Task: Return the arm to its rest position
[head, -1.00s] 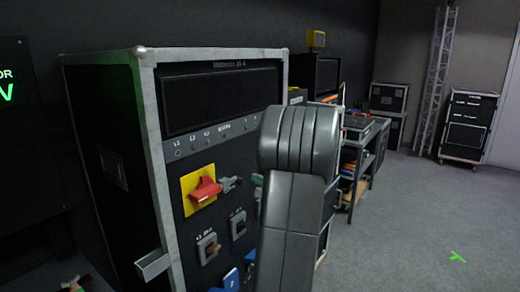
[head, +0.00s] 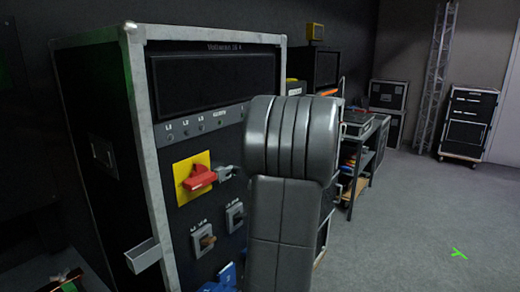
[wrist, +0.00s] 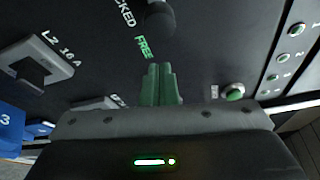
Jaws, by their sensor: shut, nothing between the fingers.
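My arm (head: 285,200) stands upright in the middle of the head view, in front of the right part of a black power cabinet (head: 98,150). It hides my gripper there. In the wrist view my gripper (wrist: 160,72) shows two greenish fingers close together, with nothing seen between them. The fingers point at the dark panel, just below the word FREE and a round black knob (wrist: 155,18). I cannot tell whether they touch the panel.
The cabinet front carries a red handle (head: 199,178) on a yellow plate, a grey breaker (head: 203,239) and a protruding metal bracket (head: 142,255). A cart (head: 365,150), flight cases (head: 467,122) and a truss (head: 436,75) stand behind.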

